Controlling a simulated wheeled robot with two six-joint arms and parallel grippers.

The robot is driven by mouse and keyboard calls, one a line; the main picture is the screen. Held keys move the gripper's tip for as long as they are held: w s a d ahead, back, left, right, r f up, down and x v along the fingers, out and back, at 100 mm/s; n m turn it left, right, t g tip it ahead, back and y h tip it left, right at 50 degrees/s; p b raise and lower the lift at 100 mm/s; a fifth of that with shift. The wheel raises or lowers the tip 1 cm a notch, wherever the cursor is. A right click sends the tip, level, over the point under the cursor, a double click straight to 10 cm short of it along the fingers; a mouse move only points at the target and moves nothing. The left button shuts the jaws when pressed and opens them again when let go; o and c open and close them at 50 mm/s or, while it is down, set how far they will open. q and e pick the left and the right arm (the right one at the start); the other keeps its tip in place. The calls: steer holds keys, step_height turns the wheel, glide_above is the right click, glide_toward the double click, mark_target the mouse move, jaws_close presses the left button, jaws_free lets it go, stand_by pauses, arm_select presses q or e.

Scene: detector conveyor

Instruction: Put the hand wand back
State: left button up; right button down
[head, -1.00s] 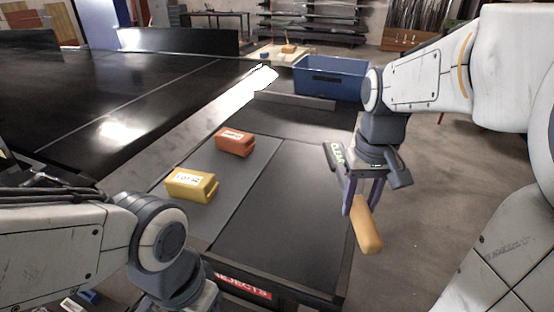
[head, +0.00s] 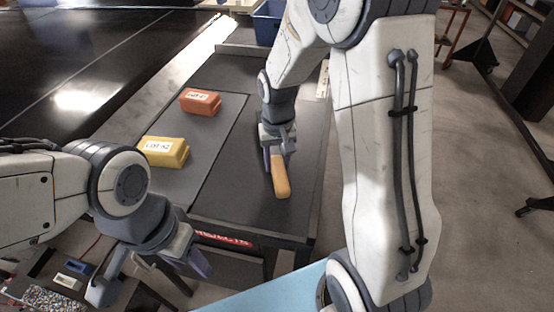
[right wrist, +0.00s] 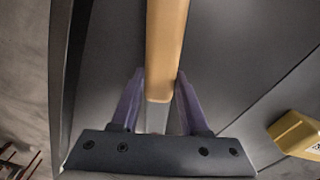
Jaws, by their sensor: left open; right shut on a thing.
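The hand wand (head: 281,178) shows as a tan-orange bar in the head view, over the dark panel near its front end. My right gripper (head: 278,150) is shut on it. In the right wrist view the wand (right wrist: 166,45) runs up from between the two purple fingers (right wrist: 158,100); its far end is cut off by the frame. I cannot tell whether the wand touches the panel. My left gripper (head: 150,266) is open and empty at the lower left, in front of the panel.
A yellow block (head: 165,151) and an orange-red block (head: 200,102) lie on the grey strip left of the dark panel (head: 235,190). A red rejects label (head: 220,239) is on the front edge. A blue bin (head: 266,28) stands at the back. A light blue surface (head: 262,291) is at the bottom.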

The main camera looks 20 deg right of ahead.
steer(key=shift+f, duration=0.4)
steer(key=shift+f, duration=0.1)
steer(key=shift+c, duration=2.1)
jaws_free()
